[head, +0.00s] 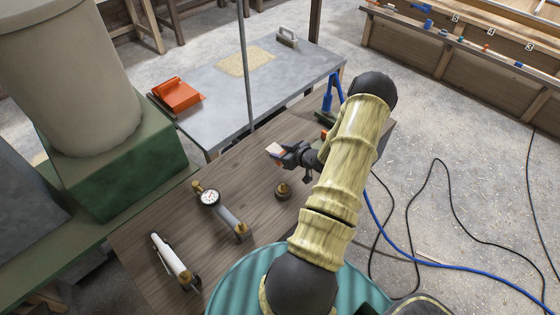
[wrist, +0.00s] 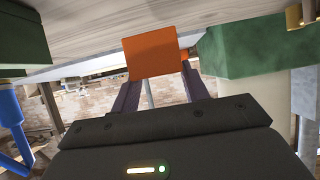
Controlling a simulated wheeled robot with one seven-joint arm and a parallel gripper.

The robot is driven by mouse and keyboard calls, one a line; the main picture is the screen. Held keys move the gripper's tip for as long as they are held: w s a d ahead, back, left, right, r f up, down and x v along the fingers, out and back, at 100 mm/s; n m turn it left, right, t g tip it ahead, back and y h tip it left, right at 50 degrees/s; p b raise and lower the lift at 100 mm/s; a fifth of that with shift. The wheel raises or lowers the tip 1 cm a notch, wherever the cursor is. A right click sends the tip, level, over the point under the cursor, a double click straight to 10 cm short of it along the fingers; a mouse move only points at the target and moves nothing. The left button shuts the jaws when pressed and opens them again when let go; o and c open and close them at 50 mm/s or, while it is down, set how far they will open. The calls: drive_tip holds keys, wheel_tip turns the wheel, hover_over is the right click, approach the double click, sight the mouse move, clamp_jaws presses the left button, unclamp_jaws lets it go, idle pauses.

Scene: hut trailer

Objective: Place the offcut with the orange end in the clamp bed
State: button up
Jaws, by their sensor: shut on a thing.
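My gripper (head: 282,153) is shut on a small offcut (head: 273,149) at the far part of the brown wooden bench. In the wrist view, the offcut's orange face (wrist: 152,54) shows between the two dark fingers (wrist: 158,86). In the head view, its upper face looks pale. What looks like the clamp is a dark green body (head: 324,118) with a blue handle (head: 328,93), at the bench's far right corner, partly behind my arm. A green body (wrist: 22,40) with a blue part also shows at left in the wrist view. The clamp's bed is not clear.
A dial gauge (head: 208,197) on a metal bar, a white tool (head: 170,258) and a brass knob (head: 283,190) stand on the wooden bench (head: 150,218). A grey table (head: 215,105) with an orange dustpan-like thing (head: 178,95) lies beyond. A green machine base (head: 130,180) stands at left.

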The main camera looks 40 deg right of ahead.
drive_tip(key=shift+s+d+f, duration=0.25)
drive_tip(key=shift+f, duration=0.35)
drive_tip(key=shift+w+f+p, duration=0.15)
drive_tip(key=shift+f+p, duration=0.4)
drive_tip(key=shift+f, duration=1.5)
drive_tip(key=shift+f, duration=0.2)
drive_tip(key=o, duration=1)
drive_tip(key=shift+r, duration=0.2)
